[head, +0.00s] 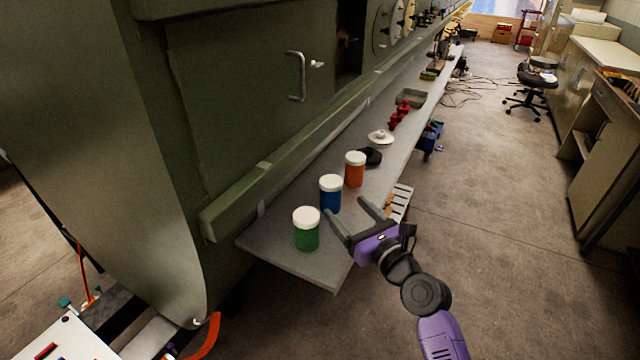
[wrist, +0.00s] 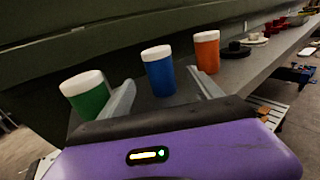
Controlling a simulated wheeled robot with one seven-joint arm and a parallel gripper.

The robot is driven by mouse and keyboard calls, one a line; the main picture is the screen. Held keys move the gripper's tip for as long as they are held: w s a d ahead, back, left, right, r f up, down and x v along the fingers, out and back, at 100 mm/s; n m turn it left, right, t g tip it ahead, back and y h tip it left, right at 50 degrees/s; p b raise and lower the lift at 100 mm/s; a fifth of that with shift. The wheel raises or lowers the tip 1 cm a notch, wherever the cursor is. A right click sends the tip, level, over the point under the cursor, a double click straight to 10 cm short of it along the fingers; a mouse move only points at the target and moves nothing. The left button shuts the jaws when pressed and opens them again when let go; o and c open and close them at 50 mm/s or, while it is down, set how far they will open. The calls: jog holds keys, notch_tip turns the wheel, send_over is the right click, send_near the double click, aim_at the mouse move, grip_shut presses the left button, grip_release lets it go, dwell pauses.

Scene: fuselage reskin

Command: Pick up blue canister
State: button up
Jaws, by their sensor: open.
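The blue canister (head: 330,197) with a white lid stands upright on the grey shelf, between a green and an orange canister. In the wrist view the blue canister (wrist: 159,76) lies ahead, between the lines of the two fingers. My gripper (head: 344,218) is open and empty, at the shelf's outer edge. Its fingers point toward the blue canister, one on each side of its line. In the wrist view my gripper (wrist: 163,88) shows both fingers apart. I cannot tell whether either finger touches a canister.
The green canister (head: 306,232) stands close to the near finger, and the orange canister (head: 355,172) stands beyond the blue one. A black object (head: 371,156), a white dish (head: 380,138) and red parts (head: 400,114) lie farther along the shelf (head: 290,262). The green fuselage wall (head: 240,110) rises behind.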

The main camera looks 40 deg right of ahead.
aim_at(336, 198)
jog(key=x, duration=0.3)
jog(key=shift+w, duration=0.2)
jog(key=x, duration=0.5)
jog(key=shift+w, duration=0.1)
jog(key=shift+f, duration=0.1)
jog(key=c, duration=1.6)
jog(key=shift+o, duration=0.2)
